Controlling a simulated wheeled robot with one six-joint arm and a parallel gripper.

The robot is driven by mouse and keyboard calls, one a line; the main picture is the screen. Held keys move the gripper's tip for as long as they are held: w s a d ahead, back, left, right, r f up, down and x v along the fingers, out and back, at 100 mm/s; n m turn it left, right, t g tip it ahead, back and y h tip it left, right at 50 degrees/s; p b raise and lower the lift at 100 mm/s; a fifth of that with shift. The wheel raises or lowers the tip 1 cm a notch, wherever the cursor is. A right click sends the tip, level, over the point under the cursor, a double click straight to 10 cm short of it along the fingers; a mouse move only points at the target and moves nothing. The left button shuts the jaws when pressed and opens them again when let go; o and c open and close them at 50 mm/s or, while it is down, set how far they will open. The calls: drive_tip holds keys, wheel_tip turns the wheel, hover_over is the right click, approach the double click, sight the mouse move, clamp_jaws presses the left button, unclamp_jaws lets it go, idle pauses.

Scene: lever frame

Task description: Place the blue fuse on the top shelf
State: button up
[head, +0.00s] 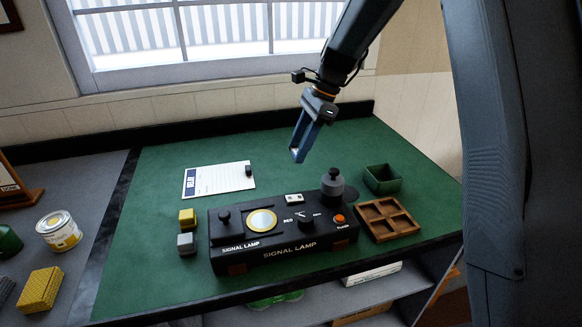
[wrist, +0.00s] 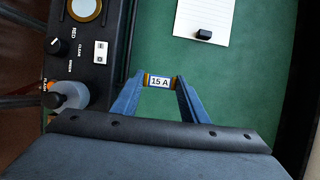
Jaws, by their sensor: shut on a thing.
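My gripper (head: 299,148) hangs above the green bench top, behind the signal lamp box. In the wrist view my gripper (wrist: 160,82) is shut on a small fuse (wrist: 159,82), which lies crosswise between the fingertips. The fuse has brass-coloured ends and a white label reading "15 A" with blue edging. It is clear of the bench. In the head view the fuse is too small to make out well. A grey shelf (head: 405,287) shows below the front edge of the bench; I cannot tell whether it is the top one.
The black signal lamp box (head: 285,235) stands on the bench (head: 150,240). A green bin (head: 382,179) and a wooden divided tray (head: 388,219) are at right. A paper sheet (head: 215,180), yellow block (head: 187,217) and grey block (head: 186,243) are at left. A white box (head: 372,273) lies on the shelf.

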wheel_tip(320, 180, down, 10)
drive_tip(key=p, duration=0.2)
drive_tip(key=shift+r+p, duration=0.15)
drive_tip(key=shift+p, duration=0.15)
drive_tip(key=o, duration=1)
drive_tip(key=shift+s, duration=0.1)
